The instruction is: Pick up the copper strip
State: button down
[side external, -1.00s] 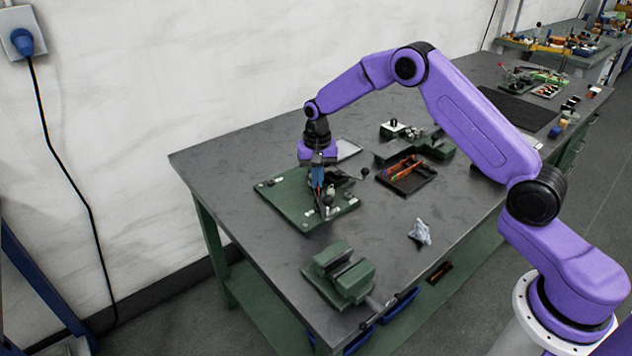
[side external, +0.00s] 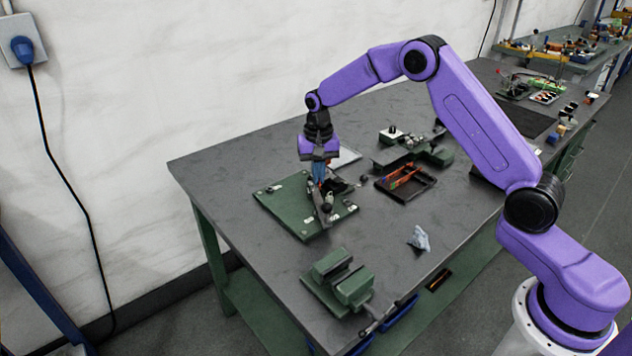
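My gripper (side external: 322,190) points straight down over the green board (side external: 282,212) on the grey workbench. Its fingertips are among small dark and metal parts on the board, and I cannot tell whether they are open or shut. I cannot make out a copper strip; it may be hidden by the gripper or too small to see. A dark metal fixture (side external: 326,213) stands on the board at the fingertips.
A green vise (side external: 343,278) sits at the bench's front edge. A crumpled pale cloth (side external: 419,238) lies to the right. A dark tray (side external: 408,189) with orange-handled tools and a second green tool (side external: 432,156) are behind. The left part of the bench (side external: 225,165) is clear.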

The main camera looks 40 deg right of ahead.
aim_at(316, 195)
jog(key=s+r, duration=0.5)
jog(key=shift+d+r, duration=0.1)
jog(key=shift+r, duration=0.1)
jog(key=s+r, duration=0.3)
jog(key=s, duration=0.4)
jog(key=s+d+f+n, duration=0.3)
jog(key=s+f+n, duration=0.35)
jog(key=s, duration=0.25)
jog(key=w+a+r+m, duration=0.2)
jog(key=w+r+m, duration=0.4)
jog(key=w+r, duration=0.1)
jog(key=shift+w+a+m, duration=0.3)
jog(key=shift+w+m, duration=0.05)
jog(key=shift+w, duration=0.15)
